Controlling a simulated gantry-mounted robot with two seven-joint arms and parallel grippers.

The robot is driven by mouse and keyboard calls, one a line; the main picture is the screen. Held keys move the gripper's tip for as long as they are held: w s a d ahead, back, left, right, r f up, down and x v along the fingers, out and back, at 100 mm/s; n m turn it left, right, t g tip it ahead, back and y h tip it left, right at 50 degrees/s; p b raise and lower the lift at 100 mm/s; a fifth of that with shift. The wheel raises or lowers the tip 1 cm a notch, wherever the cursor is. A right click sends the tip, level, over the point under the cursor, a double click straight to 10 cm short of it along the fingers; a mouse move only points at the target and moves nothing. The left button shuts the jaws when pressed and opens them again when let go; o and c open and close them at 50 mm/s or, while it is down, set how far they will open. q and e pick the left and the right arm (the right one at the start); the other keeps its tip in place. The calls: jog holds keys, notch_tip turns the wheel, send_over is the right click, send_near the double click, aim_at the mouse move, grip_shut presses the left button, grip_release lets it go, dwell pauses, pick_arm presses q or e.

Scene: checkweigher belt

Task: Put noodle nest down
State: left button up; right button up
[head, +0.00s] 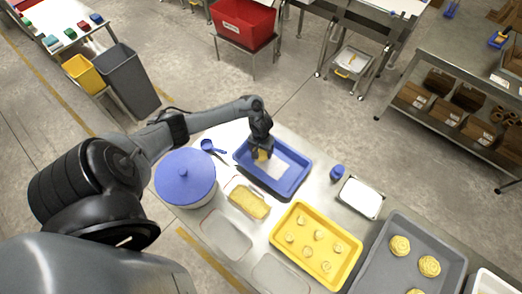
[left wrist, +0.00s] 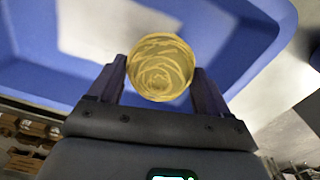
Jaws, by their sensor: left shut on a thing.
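My left gripper (head: 262,153) is over the blue tray (head: 299,180) in the head view. It is shut on a yellow noodle nest (left wrist: 160,67), which shows between the two fingers in the left wrist view. In the head view the nest (head: 263,157) is partly hidden by the gripper. A pale flat patch lies on the floor of the blue tray beside the nest. Whether the nest touches the tray floor I cannot tell. More noodle nests (head: 429,266) sit in the grey tray (head: 375,262) at the lower right. My right gripper is not in view.
A yellow tray (head: 276,239) with several small nests stands on the steel table. A blue lidded pot (head: 185,178), a blue ladle (head: 208,146), a clear container with yellow contents (head: 248,201), a blue cup (head: 337,172) and a white-filled tray (head: 361,198) stand around the blue tray.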

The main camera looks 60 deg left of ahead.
pick_arm(q)
jog(key=shift+f, duration=0.55)
jog(key=o, duration=1)
jog(key=shift+o, duration=0.2)
jog(key=shift+r, duration=0.1)
